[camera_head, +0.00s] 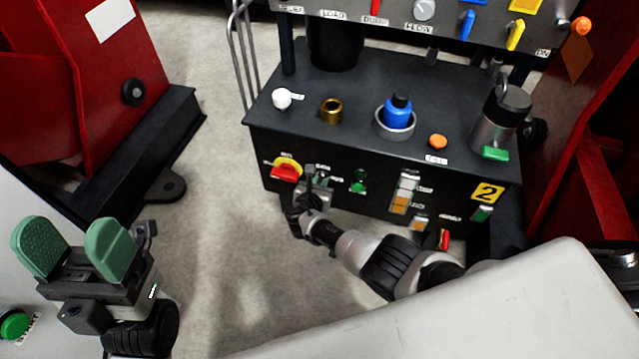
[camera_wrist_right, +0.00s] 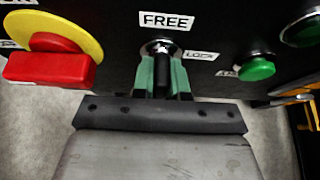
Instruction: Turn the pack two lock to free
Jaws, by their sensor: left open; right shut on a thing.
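Pack two is the black box (camera_head: 380,165) with a yellow "2" label on its front. Its lock switch (camera_wrist_right: 160,47) shows in the right wrist view as a silver-collared switch with a dark handle, a FREE label above it and a LOCK label to its right. My right gripper (camera_wrist_right: 161,76) is shut on the switch handle, its green fingers on either side. In the head view the right gripper (camera_head: 318,182) covers most of the switch. My left gripper (camera_head: 75,245) is open and empty, away from the pack at the lower left.
A red rotary switch on a yellow plate (camera_head: 287,168) sits just left of the lock switch, and a green button (camera_head: 358,182) to its right. A blue-capped fitting (camera_head: 398,113) stands on the pack's top. Red machine frames (camera_head: 95,80) flank the pack. The floor in front is clear.

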